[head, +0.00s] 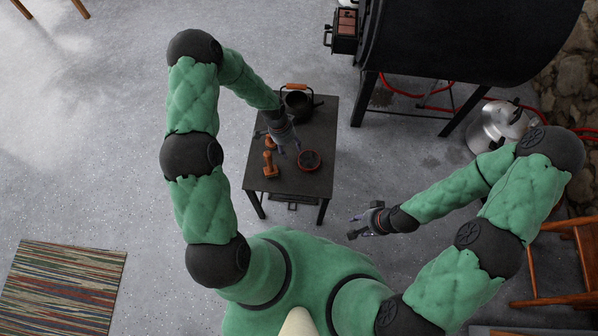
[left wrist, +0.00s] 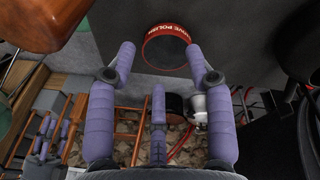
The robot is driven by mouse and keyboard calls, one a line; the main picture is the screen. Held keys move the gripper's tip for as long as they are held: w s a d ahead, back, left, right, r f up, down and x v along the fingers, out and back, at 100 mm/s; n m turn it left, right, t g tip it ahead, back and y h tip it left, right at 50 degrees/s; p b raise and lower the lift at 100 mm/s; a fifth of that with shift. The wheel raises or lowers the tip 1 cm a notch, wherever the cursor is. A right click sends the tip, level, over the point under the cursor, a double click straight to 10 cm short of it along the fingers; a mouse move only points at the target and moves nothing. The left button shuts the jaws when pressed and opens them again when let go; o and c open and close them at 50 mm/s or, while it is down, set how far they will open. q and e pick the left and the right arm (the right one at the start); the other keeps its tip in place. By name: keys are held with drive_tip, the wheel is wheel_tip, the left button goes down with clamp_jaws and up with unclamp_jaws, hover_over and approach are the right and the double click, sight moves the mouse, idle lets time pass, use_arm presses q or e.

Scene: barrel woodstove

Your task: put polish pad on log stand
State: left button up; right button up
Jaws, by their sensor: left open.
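A round tin with a red band lettered "…OVE POLISH" (left wrist: 166,32) and a dark face shows at the top of the left wrist view. It matches the red-rimmed round thing (head: 308,160) on the small dark table (head: 318,185); I take it for the polish pad. My left gripper (head: 285,150) is open and empty above the table, just left of and beyond the tin. In the left wrist view its spread fingers (left wrist: 163,70) frame the tin's near part. My right gripper (head: 352,227) looks open and empty, off the table's right front. I cannot identify the log stand for certain.
A black kettle (head: 297,105) with an orange handle stands at the table's back. An orange-brown tool (head: 270,164) lies left of the tin. The black barrel stove (head: 460,40) and a silver pot (head: 497,127) are to the right. The left floor is mostly clear.

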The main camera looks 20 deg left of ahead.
use_arm(q)
drive_tip(key=s+d+n, duration=0.5)
drive_tip(key=s+d, duration=0.1)
drive_tip(key=s, duration=0.3)
drive_tip(key=s+d+n+h, duration=0.1)
drive_tip(key=s+d+n, duration=0.5)
drive_tip(key=s, duration=0.3)
drive_tip(key=shift+s+h, duration=0.3)
